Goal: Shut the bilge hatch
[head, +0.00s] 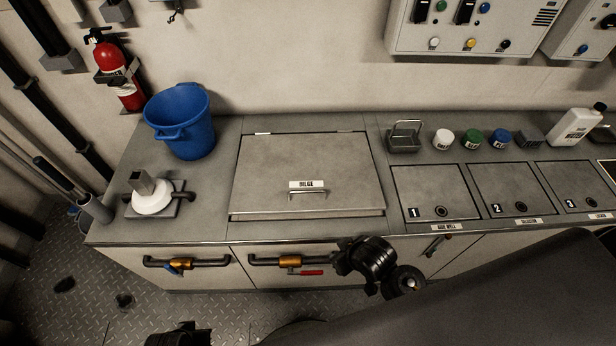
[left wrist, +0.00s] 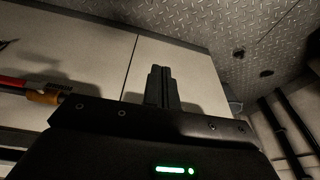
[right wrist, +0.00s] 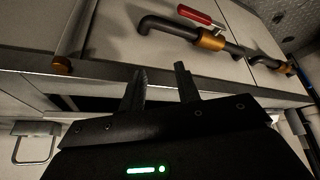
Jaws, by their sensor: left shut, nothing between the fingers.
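The bilge hatch (head: 330,165) is a grey metal lid in the worktop, marked BILGE, with hinges along its back edge. It lies flat or nearly flat; a thin dark line runs along its front edge, and I cannot tell whether it is fully seated. Its bar handle (head: 308,194) is near the front edge, with nothing touching it. My left gripper (left wrist: 161,87) is shut and empty, low in front of the cabinet doors. My right gripper (right wrist: 160,88) is open and empty by the counter's front edge, its fingers apart.
A blue bucket (head: 180,122) and a white funnel-like piece (head: 152,197) stand left of the hatch. Valve pipes (head: 290,261) jut from the cabinet front.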

